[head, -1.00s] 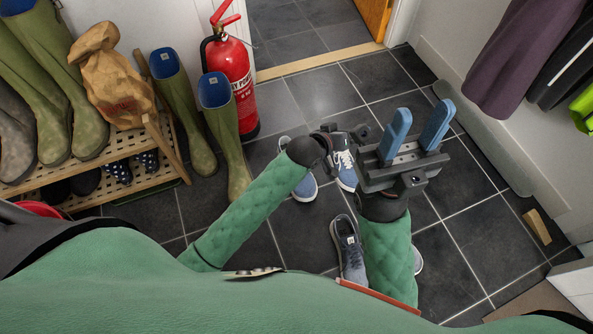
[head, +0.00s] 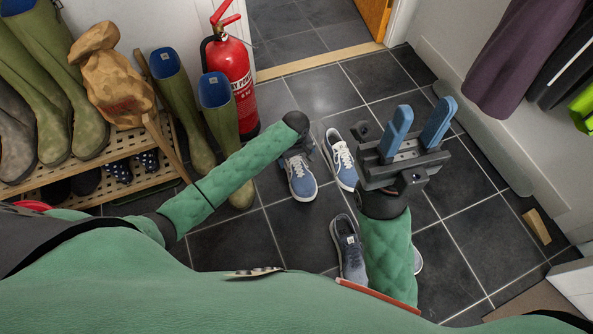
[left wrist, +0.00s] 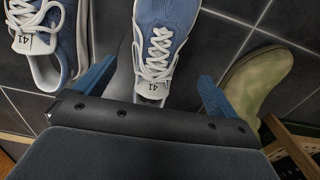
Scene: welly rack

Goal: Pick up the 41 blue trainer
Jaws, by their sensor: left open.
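Two blue trainers with white laces stand side by side on the dark tile floor in the head view, the left one (head: 303,184) and the right one (head: 342,163). In the left wrist view both tongues read 41: one trainer (left wrist: 165,35) lies between my finger tips, the other (left wrist: 40,45) off to the left. My left gripper (left wrist: 158,72) is open, its blue fingers either side of the heel end of the nearer trainer; I cannot tell if they touch it. In the head view its arm mostly hides it. My right gripper (head: 416,125) is open and empty, raised above the floor.
A grey-blue trainer (head: 349,250) stands nearer me, with another shoe (head: 418,260) partly behind my right arm. Green wellies (head: 222,125) and a red fire extinguisher (head: 235,75) stand left of the blue pair. A slatted rack (head: 120,180) holds boots and a paper bag.

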